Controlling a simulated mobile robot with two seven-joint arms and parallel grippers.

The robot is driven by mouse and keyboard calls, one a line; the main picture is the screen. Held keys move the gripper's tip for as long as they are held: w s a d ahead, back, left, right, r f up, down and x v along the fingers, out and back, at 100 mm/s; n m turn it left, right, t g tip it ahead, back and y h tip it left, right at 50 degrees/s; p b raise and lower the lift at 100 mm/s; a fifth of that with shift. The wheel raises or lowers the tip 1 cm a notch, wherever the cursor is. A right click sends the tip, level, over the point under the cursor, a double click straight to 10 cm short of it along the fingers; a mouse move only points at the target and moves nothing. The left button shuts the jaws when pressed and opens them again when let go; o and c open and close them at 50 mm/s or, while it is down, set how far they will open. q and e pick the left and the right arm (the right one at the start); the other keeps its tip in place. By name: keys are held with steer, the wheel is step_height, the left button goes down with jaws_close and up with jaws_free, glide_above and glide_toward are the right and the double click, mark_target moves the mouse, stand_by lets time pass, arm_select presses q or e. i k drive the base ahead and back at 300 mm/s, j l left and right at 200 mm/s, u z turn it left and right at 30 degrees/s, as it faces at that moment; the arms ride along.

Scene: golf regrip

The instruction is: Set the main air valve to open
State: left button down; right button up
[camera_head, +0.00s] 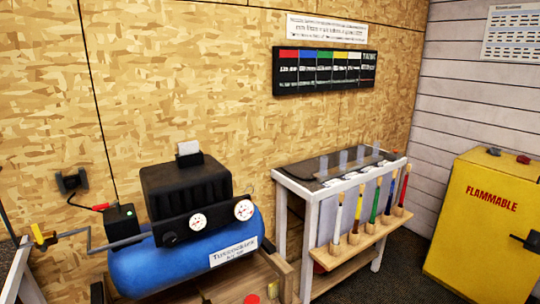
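A blue air compressor (185,262) with a black top housing and two white round gauges stands at the lower left against the wall. A grey bent pipe (125,242) runs left from it. A small yellow part (43,236), which looks like a valve lever, sits on the grey pipework at the far left. It is too small to tell whether its setting is open or closed. Neither of my grippers is in view.
A white-framed bench (308,210) with a wooden rack of colored-handled clubs stands right of the compressor. A yellow flammable cabinet (490,235) is at the far right. Dark floor (400,270) shows between bench and cabinet.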

mark_target(35, 228)
steer(key=u, duration=1.5)
